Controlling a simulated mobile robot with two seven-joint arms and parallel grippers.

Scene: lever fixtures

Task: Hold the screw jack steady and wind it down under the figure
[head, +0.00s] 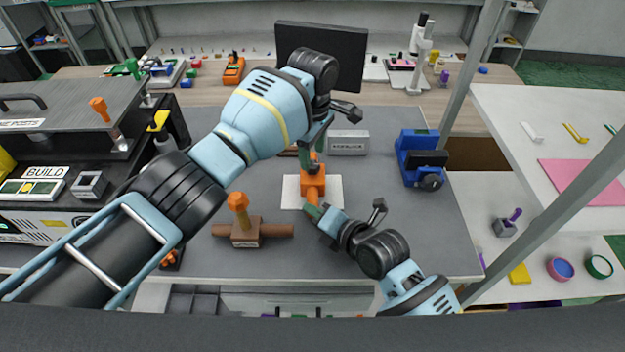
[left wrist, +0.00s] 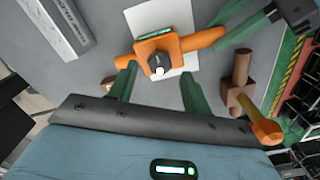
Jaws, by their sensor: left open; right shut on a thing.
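The orange screw jack (head: 314,184) stands on a white sheet (head: 332,190) in the middle of the grey table. In the left wrist view the jack (left wrist: 152,46) shows a dark central part (left wrist: 158,64) and orange arms to both sides. My left gripper (head: 311,158) is above the jack; its green fingers (left wrist: 158,80) are open, one on either side of the dark part, with nothing held between them. My right gripper (head: 314,209) is shut on the jack's near orange arm. I cannot make out a figure on the jack.
A brown fixture with an orange knob (head: 246,228) stands left of my right gripper. A grey labelled block (head: 348,142) is behind the jack, and a blue device (head: 418,158) stands to the right. Grey table is clear between the jack and the blue device.

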